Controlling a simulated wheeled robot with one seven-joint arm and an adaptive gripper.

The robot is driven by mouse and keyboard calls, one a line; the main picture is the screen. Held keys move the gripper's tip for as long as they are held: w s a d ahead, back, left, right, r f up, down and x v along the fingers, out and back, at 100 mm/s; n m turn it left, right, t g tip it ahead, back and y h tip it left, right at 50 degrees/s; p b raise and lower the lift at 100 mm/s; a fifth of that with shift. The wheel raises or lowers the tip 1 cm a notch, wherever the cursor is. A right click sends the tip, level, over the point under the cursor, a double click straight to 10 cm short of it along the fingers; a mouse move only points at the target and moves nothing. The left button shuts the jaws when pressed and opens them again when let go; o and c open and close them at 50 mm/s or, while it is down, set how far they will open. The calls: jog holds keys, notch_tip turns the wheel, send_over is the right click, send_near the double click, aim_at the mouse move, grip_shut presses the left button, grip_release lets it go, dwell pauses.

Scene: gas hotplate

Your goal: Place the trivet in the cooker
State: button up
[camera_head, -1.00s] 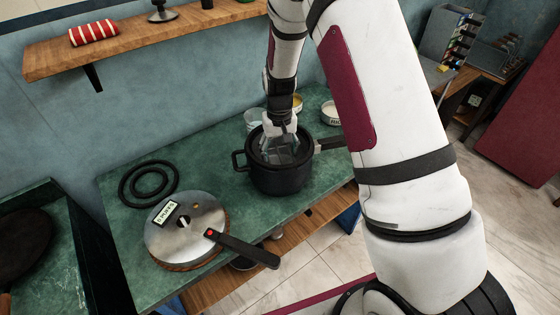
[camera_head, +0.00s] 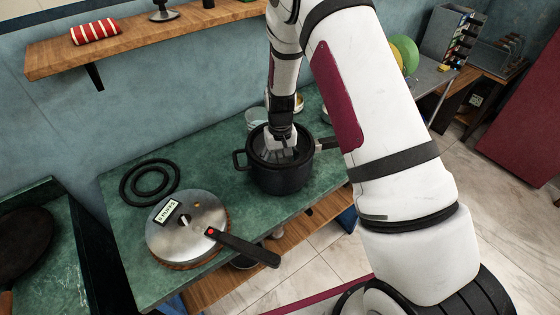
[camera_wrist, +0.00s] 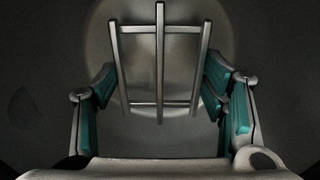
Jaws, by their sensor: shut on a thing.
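The cooker is a dark pot (camera_head: 281,178) with side handles, standing open on the green counter. My gripper (camera_head: 280,150) reaches down into its mouth. In the wrist view, the trivet (camera_wrist: 160,62) is a grey metal rack of thin bars, and my gripper (camera_wrist: 162,90) is shut on it between teal finger pads. A grey surface, apparently the cooker's inside, lies behind the trivet. I cannot tell whether the trivet touches the bottom. In the head view, the pot wall and my gripper hide most of the trivet.
A glass (camera_head: 256,117) stands close behind the cooker. A wooden shelf (camera_head: 150,40) is on the wall.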

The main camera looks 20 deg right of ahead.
jog(key=shift+f, duration=0.1)
jog(key=o, duration=1.2)
jog(key=s+r+t+b, duration=0.1)
jog(key=s+r, duration=0.1)
jog(key=r, duration=0.9)
jog(key=s+r, duration=0.2)
jog(key=r, duration=1)
jog(key=s+r+t, duration=0.1)
jog(key=s+r, duration=0.3)
jog(key=s, duration=0.4)
jog(key=s+r+t, duration=0.2)
jog(key=s+r, duration=0.3)
jog(key=s, duration=0.3)
jog(key=s+r+t, duration=0.1)
jog(key=s+r, duration=0.3)
jog(key=s, duration=0.3)
jog(key=shift+s+r+n, duration=0.3)
jog(key=shift+s, duration=0.1)
